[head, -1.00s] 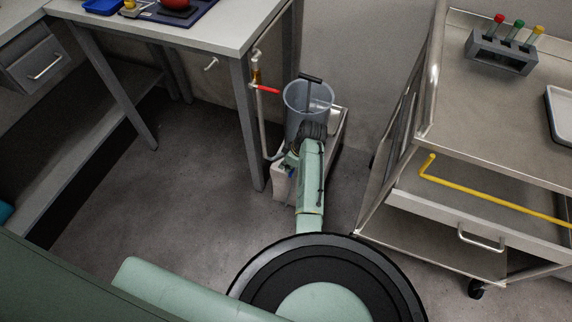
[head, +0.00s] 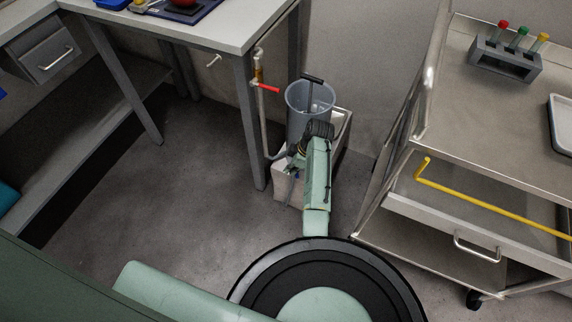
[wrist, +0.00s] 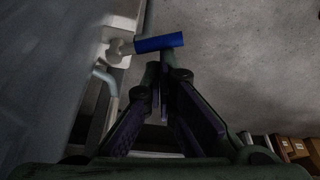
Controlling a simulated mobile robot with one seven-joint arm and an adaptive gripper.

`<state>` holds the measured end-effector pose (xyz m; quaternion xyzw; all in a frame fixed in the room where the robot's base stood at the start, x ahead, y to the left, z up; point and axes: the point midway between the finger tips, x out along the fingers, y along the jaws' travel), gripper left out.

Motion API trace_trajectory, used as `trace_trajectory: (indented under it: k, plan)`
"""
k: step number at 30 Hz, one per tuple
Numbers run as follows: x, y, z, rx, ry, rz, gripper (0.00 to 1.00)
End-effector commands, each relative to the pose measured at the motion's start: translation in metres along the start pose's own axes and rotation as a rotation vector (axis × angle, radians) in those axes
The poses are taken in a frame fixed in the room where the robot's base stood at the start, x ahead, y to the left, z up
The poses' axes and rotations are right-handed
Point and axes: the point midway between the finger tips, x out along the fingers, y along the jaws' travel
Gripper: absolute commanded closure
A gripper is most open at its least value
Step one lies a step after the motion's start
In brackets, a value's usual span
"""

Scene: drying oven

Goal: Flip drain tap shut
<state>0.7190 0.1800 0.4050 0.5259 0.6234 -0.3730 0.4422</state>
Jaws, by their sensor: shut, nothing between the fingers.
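In the wrist view a blue tap lever (wrist: 159,43) lies crosswise just beyond my fingertips, its left end joined to a pale tap body (wrist: 118,50). My gripper (wrist: 160,72) is shut and empty, its dark fingers converging just below the lever's middle. I cannot tell whether a fingertip touches the lever. In the head view my forearm reaches down in front of a grey bucket (head: 308,95) in a pale box (head: 286,186). My gripper and the blue lever are mostly hidden there.
A red lever (head: 267,88) sits on an upright pipe beside the table leg (head: 252,125). A metal cart (head: 408,215) with a yellow rod (head: 480,201) stands at right. Open floor (head: 185,185) lies to the left.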

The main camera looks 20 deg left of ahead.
Motion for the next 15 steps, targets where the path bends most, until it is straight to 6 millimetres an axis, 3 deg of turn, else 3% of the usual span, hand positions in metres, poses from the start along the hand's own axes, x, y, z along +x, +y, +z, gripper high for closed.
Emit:
trace_trajectory:
  k: [15]
  plan:
    - [-0.005, -0.002, 0.016, 0.002, -0.001, 0.000, 1.00]
